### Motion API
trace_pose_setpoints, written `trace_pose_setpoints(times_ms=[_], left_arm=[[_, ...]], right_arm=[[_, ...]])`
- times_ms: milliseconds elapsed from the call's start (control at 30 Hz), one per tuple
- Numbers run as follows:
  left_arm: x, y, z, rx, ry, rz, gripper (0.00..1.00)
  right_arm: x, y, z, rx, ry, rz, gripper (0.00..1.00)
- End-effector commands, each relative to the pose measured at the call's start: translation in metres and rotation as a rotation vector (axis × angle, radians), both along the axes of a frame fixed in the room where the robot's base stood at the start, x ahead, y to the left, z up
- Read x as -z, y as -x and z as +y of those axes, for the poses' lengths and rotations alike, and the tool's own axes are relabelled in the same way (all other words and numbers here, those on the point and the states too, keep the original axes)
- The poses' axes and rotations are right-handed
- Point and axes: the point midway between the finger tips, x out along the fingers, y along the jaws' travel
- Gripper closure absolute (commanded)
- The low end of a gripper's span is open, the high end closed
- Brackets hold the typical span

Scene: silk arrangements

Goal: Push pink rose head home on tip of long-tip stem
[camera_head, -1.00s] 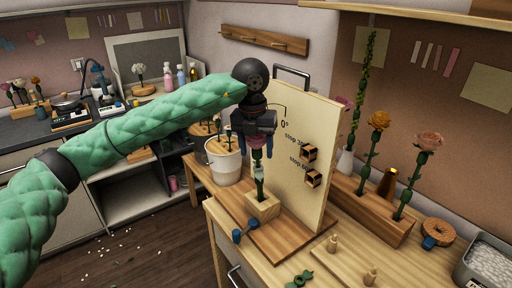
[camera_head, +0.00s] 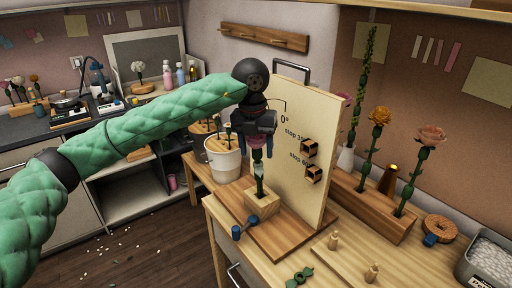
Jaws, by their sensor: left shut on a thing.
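My left gripper (camera_head: 257,143) points down over the wooden block (camera_head: 262,204) and is shut on the pink rose head (camera_head: 257,154), which is mostly hidden between the fingers. Directly below the head stands the green stem (camera_head: 260,188), upright in the block, with a pale section near its top. The head sits at the stem's top; the gripper hides how far it is seated. My right gripper is not in view.
A tall cream board (camera_head: 300,160) with small wooden stops stands right beside the gripper. A wooden rack (camera_head: 375,208) with finished flowers stands at right. A white bucket (camera_head: 224,160) is behind left.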

Motion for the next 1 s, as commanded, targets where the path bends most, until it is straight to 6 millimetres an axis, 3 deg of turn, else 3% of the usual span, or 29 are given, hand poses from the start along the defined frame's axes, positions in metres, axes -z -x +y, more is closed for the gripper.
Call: trace_pose_setpoints(times_ms=[1000], left_arm=[[0.016, 0.000, -0.001, 0.000, 0.000, 0.001, 0.85]], right_arm=[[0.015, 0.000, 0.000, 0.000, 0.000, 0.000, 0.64]])
